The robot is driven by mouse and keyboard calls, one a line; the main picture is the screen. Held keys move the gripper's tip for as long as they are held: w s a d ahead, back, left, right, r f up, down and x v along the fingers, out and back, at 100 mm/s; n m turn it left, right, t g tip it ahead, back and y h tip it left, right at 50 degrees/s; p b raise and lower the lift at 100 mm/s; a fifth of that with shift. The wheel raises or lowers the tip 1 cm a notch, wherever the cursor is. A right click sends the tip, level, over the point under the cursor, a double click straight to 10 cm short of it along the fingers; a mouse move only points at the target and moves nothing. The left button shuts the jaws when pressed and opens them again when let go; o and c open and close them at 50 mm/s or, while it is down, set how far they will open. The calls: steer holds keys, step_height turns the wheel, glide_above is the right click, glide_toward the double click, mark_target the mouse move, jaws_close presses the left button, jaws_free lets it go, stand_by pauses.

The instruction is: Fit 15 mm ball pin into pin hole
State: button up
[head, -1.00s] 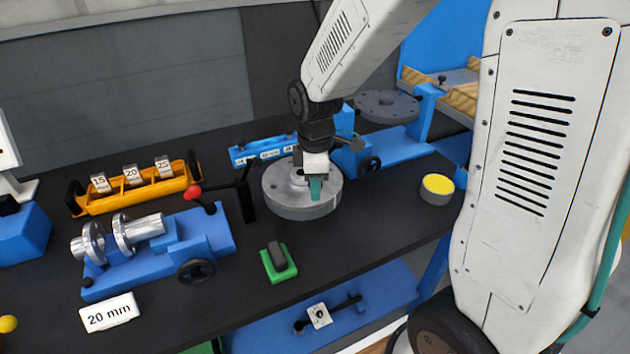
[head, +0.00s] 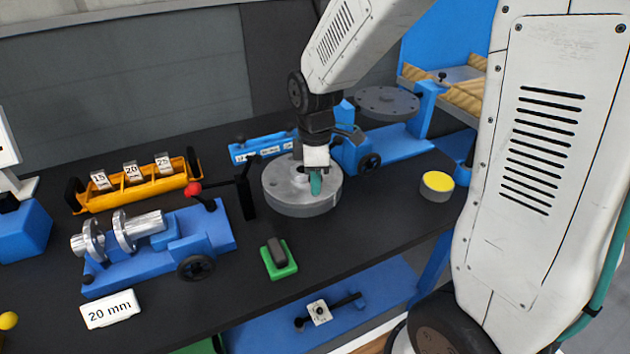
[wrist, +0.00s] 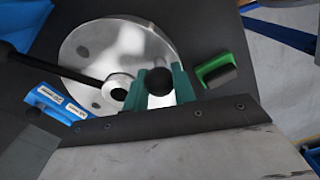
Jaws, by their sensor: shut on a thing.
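My gripper (head: 316,184) points down over a round grey metal flanged disc (head: 296,207) on the bench. In the wrist view its teal fingers (wrist: 158,88) are shut on a dark ball (wrist: 159,81), the ball end of a pin. The disc (wrist: 112,38) fills the area behind the fingers, with a raised hub (wrist: 117,88) that has a dark bore left of the fingers. A dark hole spot shows on the disc's upper left. I cannot tell whether the pin touches the disc or which hole lies under it.
A yellow rack (head: 140,188) labelled 15, 20, 25 and a blue fixture with a shiny shaft (head: 160,250) stand left. A green block (head: 279,263) lies in front of the disc. A yellow-topped cup (head: 437,186) stands right. A black rod (wrist: 55,66) reaches the hub.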

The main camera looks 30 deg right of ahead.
steer(key=shift+r, duration=1.4)
steer(key=shift+f, duration=2.35)
steer(key=o, duration=1.1)
steer(key=shift+r, duration=3.9)
